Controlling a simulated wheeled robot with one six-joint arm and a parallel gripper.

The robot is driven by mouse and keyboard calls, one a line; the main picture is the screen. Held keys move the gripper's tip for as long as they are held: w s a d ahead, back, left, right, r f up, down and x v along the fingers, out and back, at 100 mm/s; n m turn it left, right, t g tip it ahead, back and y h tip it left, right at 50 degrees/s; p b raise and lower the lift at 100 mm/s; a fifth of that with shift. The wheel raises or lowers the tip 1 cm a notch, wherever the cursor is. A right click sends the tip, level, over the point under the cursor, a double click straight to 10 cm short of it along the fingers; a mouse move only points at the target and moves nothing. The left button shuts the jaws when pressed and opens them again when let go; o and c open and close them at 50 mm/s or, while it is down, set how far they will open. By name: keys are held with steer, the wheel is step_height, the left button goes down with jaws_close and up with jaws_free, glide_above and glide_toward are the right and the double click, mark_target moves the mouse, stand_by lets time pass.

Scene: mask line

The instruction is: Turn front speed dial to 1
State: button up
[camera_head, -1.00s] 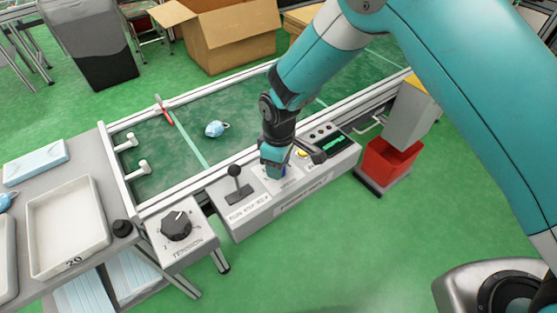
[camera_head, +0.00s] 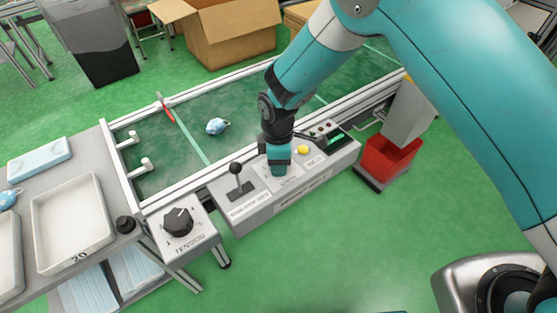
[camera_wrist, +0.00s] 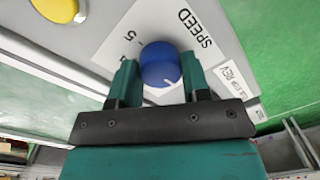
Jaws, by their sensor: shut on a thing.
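In the head view my gripper (camera_head: 279,165) reaches down onto the front control panel (camera_head: 262,208) and hides the knob.
A black lever (camera_head: 238,180) stands left of my gripper, and a yellow button (camera_head: 302,150) is to its right. The tension dial (camera_head: 178,221) is on a separate box further left. A red bin (camera_head: 388,158) stands to the right.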

steer(key=o, duration=0.9)
steer(key=shift+r, duration=0.15)
steer(key=r, duration=0.5)
steer(key=r+p, duration=0.1)
steer(key=r, duration=0.5)
steer(key=w+r, duration=0.1)
steer(key=r, duration=0.5)
steer(key=shift+r, duration=0.1)
